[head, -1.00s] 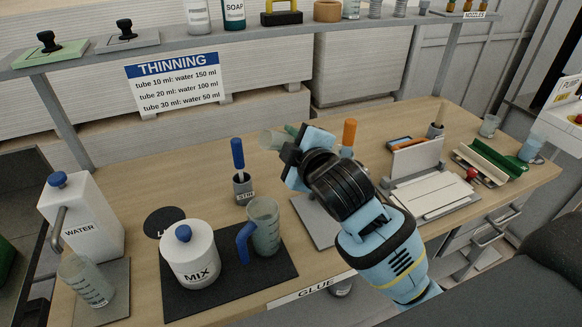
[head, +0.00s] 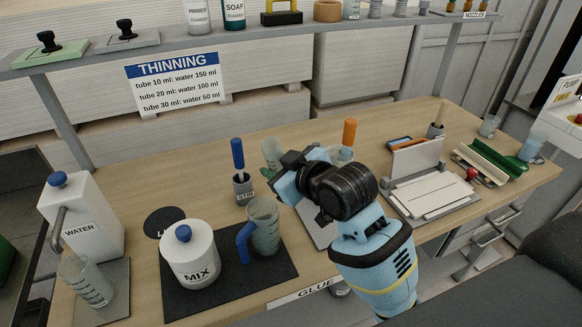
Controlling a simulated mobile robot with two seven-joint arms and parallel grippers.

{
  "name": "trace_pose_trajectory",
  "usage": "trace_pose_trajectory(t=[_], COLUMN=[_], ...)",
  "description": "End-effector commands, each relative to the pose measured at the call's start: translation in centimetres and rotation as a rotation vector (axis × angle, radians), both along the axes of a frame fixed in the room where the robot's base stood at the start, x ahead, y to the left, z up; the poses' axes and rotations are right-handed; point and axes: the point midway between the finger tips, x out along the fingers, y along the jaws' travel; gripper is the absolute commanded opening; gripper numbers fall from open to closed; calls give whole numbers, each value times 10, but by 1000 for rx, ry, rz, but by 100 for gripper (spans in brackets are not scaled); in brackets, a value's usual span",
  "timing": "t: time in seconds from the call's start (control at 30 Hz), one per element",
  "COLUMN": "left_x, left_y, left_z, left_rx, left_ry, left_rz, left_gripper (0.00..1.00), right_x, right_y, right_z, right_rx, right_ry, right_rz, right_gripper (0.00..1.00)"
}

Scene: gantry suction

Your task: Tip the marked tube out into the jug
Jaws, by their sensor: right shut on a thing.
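The jug (head: 265,232) is clear with a blue handle and stands upright on a dark mat (head: 225,284), right of the white MIX pot (head: 190,255). My right gripper (head: 277,174) is shut on a translucent tube (head: 271,150), above and behind the jug. The tube's top shows left of the gripper and leans slightly left; a bit of green shows lower down. Its mark and contents cannot be made out. My left gripper is not in view.
A STIR holder (head: 243,187) with a blue-handled tool stands just left of the tube. A WATER container (head: 82,222) and a clear beaker (head: 86,281) stand at the left. A THINNING sign (head: 177,84) hangs behind. A paper tray (head: 432,191) lies right.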

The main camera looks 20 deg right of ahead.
Motion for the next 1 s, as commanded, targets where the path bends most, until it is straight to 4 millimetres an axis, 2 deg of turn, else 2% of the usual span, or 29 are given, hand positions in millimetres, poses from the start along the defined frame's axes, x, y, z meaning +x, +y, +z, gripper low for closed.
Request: trace_pose_trajectory(t=[0.17, 0.73, 1.0], left_x=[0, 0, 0], left_y=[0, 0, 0], left_z=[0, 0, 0], left_rx=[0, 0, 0], left_ry=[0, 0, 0], left_rz=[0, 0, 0], left_gripper=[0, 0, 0], right_x=[1, 11, 12], right_y=[-2, -25, -28], right_z=[4, 46, 51], right_rx=[-2, -4, -3], right_ry=[-3, -4, -2], right_rz=[0, -1, 0], right_gripper=[8, 8, 8])
